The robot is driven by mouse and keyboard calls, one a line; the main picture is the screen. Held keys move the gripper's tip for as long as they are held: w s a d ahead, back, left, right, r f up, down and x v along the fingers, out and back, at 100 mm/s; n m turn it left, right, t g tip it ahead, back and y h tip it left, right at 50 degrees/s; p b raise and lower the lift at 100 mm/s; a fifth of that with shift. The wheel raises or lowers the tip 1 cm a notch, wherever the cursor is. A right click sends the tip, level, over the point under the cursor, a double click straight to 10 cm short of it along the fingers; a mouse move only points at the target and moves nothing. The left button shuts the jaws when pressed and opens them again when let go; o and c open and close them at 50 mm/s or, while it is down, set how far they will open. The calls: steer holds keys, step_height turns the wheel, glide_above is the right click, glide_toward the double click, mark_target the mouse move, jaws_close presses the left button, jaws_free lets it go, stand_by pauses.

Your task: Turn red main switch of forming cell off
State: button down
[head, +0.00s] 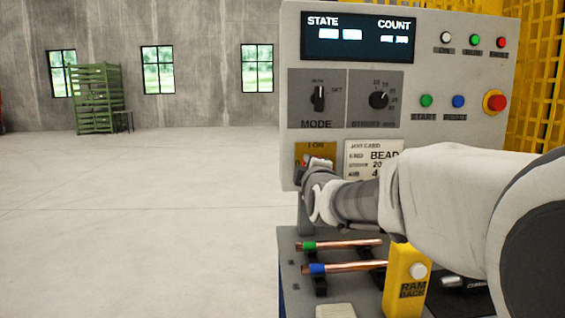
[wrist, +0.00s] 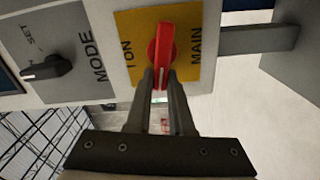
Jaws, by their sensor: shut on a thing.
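The red main switch (wrist: 163,40) is a long red handle on a yellow plate (wrist: 194,62) marked "1 ON" and "MAIN". In the wrist view, the handle stands upright in the picture, crosswise to the "1 ON" mark at its left. My gripper (wrist: 162,76) is shut on the handle's lower part, one finger on each side. In the head view, the yellow plate (head: 312,149) is at the panel's lower left corner. There, my gripper (head: 318,168) covers most of the switch, and only a bit of red shows. No "OFF" mark can be seen.
The panel (head: 440,165) carries a mode knob (head: 318,97), a second knob (head: 378,99), buttons and a red stop button (head: 496,102). Below lie two copper tubes (head: 345,245) (head: 350,267) and a yellow "RAM BACK" box (head: 404,284). The floor at left is clear.

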steer(key=shift+f+n, duration=0.25)
steer(key=shift+n, duration=0.85)
steer(key=c, duration=0.8)
jaws_free()
steer(key=shift+s, duration=0.1)
steer(key=s+p, duration=0.2)
steer(key=s, duration=1.5)
steer(key=shift+s+f, duration=0.1)
